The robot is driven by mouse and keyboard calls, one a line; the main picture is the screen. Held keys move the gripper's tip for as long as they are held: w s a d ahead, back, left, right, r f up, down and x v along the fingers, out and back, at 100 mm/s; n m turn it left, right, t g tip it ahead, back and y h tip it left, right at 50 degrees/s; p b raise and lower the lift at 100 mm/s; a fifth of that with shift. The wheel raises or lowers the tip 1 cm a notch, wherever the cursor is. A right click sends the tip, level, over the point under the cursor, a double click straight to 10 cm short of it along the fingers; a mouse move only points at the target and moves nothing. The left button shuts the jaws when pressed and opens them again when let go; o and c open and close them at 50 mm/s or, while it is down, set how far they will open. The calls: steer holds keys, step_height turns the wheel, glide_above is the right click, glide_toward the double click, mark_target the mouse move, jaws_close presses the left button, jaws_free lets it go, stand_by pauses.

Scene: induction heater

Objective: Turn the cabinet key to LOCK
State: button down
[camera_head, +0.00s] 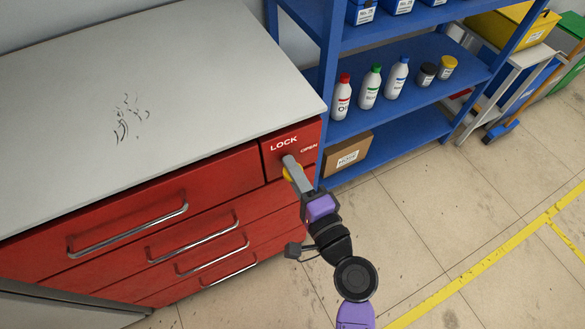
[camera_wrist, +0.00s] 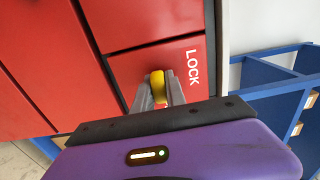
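The yellow cabinet key (camera_head: 292,173) sits on the red lock panel at the cabinet's upper right corner. White LOCK (camera_head: 284,144) is printed above it and OPEN (camera_head: 309,149) to its upper right. My gripper (camera_head: 289,162) is at the panel, its grey fingers covering most of the key. In the wrist view the key (camera_wrist: 158,86) stands between the two fingertips (camera_wrist: 159,92), which appear to touch it on both sides. LOCK is beside the right finger in that view; OPEN is not visible there. Which label the key points at cannot be told.
The red cabinet has several drawers with metal handles (camera_head: 130,230) and a pale worktop (camera_head: 180,80). A blue shelf (camera_head: 410,100) with bottles and a cardboard box (camera_head: 347,155) stands close on the right. The tiled floor at the lower right is clear.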

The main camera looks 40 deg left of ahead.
steer(key=shift+f+b, duration=0.15)
steer(key=shift+b, duration=0.35)
steer(key=shift+n+b, duration=0.4)
steer(key=shift+n, duration=0.1)
steer(key=n+b, duration=0.3)
steer(key=b, duration=0.1)
steer(key=shift+f, duration=0.2)
steer(key=n+b, duration=0.5)
steer(key=b, duration=0.1)
steer(key=shift+n, duration=0.3)
steer(key=n+b, duration=0.5)
steer(key=shift+b, duration=0.3)
steer(key=shift+r+n+b, duration=0.2)
steer(key=shift+n+b, duration=1.1)
steer(key=shift+n, duration=0.3)
